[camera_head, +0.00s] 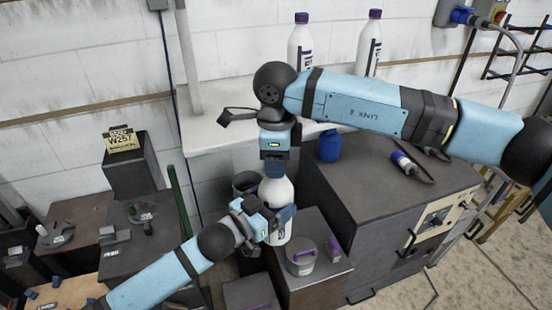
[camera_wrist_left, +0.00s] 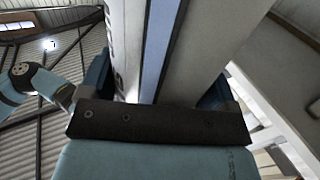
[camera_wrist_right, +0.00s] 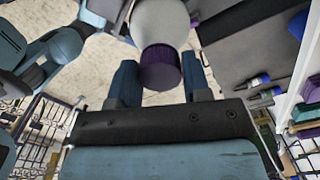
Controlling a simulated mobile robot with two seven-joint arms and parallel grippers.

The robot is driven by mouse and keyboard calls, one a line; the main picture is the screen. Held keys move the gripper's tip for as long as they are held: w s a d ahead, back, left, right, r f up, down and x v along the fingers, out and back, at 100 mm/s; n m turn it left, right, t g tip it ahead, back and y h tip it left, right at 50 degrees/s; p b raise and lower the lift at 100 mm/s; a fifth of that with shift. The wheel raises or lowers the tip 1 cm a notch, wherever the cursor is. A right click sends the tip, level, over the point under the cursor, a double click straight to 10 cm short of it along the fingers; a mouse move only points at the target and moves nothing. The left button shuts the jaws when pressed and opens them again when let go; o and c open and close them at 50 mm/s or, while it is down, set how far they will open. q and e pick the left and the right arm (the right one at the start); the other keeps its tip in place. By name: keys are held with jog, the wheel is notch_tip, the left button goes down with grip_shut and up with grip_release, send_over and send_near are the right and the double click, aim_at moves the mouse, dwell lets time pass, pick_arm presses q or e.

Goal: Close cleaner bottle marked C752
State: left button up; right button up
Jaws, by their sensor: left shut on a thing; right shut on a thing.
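A white cleaner bottle (camera_head: 276,191) stands upright near the middle of the head view. My left gripper (camera_head: 268,222) is shut around its body; in the left wrist view the white bottle wall with a blue stripe (camera_wrist_left: 185,50) fills the space between the fingers. My right gripper (camera_head: 275,168) points down at the bottle's top. In the right wrist view its fingers (camera_wrist_right: 160,82) are on both sides of a purple cap (camera_wrist_right: 160,70), shut on it at the bottle's top. The cap is hidden in the head view. I cannot read the C752 mark.
Two white bottles with purple caps (camera_head: 301,45) (camera_head: 369,45) stand on the back ledge (camera_head: 215,95). A blue container (camera_head: 330,146) stands on the dark cabinet (camera_head: 375,195) at right. A W257 sign (camera_head: 122,140) stands left.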

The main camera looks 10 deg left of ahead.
jog(key=o, duration=1.1)
notch_tip(320, 180, up, 12)
jog(key=shift+f, duration=0.1)
dwell(0.4)
